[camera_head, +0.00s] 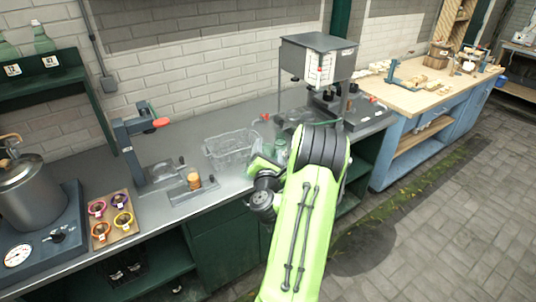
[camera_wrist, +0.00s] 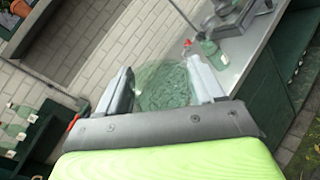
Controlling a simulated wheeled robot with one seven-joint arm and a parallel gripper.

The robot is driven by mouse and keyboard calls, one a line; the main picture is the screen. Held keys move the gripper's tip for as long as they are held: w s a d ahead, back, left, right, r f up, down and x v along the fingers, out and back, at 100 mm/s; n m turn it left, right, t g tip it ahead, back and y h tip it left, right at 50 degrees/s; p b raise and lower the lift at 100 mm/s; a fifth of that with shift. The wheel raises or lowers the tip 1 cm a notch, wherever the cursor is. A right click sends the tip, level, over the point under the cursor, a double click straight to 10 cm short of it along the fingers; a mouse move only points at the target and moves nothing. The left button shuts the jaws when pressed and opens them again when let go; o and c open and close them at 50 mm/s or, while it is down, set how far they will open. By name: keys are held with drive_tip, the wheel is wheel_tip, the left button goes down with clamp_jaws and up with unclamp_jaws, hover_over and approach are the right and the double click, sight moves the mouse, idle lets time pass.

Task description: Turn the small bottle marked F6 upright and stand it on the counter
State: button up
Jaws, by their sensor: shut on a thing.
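My gripper (camera_wrist: 160,70) is shut on a pale green, see-through bottle (camera_wrist: 166,92) between its two fingers in the wrist view. The bottle shows as a round, end-on shape, so its tilt is hard to tell and no F6 mark is readable. In the head view my arm hides most of my gripper, which is over the counter (camera_head: 232,184) right of the clear bin. Another green bottle (camera_wrist: 209,49) stands on the counter beyond the right finger in the wrist view, close to a small red part.
A clear bin (camera_head: 231,150) stands on the counter left of my gripper. A grey machine (camera_head: 318,60) stands behind to the right. A clamp stand (camera_head: 140,150), a tray of small cups (camera_head: 112,218) and a pot (camera_head: 30,195) are further left. Green bottles (camera_head: 43,38) stand on a shelf.

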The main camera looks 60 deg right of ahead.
drive_tip(key=m, duration=0.5)
drive_tip(key=m+b, duration=0.1)
drive_tip(key=m, duration=0.2)
drive_tip(key=shift+f, duration=0.15)
drive_tip(key=m, duration=0.8)
drive_tip(key=shift+b, duration=0.35)
drive_tip(key=shift+m, duration=0.6)
drive_tip(key=m+b, duration=0.2)
drive_tip(key=m, duration=0.2)
drive_tip(key=shift+f, duration=0.15)
drive_tip(key=shift+m+b, duration=0.5)
drive_tip(key=shift+m, duration=0.3)
drive_tip(key=m+b, duration=0.3)
drive_tip(key=b, duration=0.1)
drive_tip(key=shift+f, duration=0.2)
drive_tip(key=m+b, duration=0.2)
drive_tip(key=b, duration=0.1)
drive_tip(key=shift+b, duration=0.4)
drive_tip(key=shift+r+m+b, duration=0.1)
drive_tip(key=shift+m+b, duration=0.3)
drive_tip(key=shift+b, duration=0.1)
drive_tip(key=shift+r, duration=0.4)
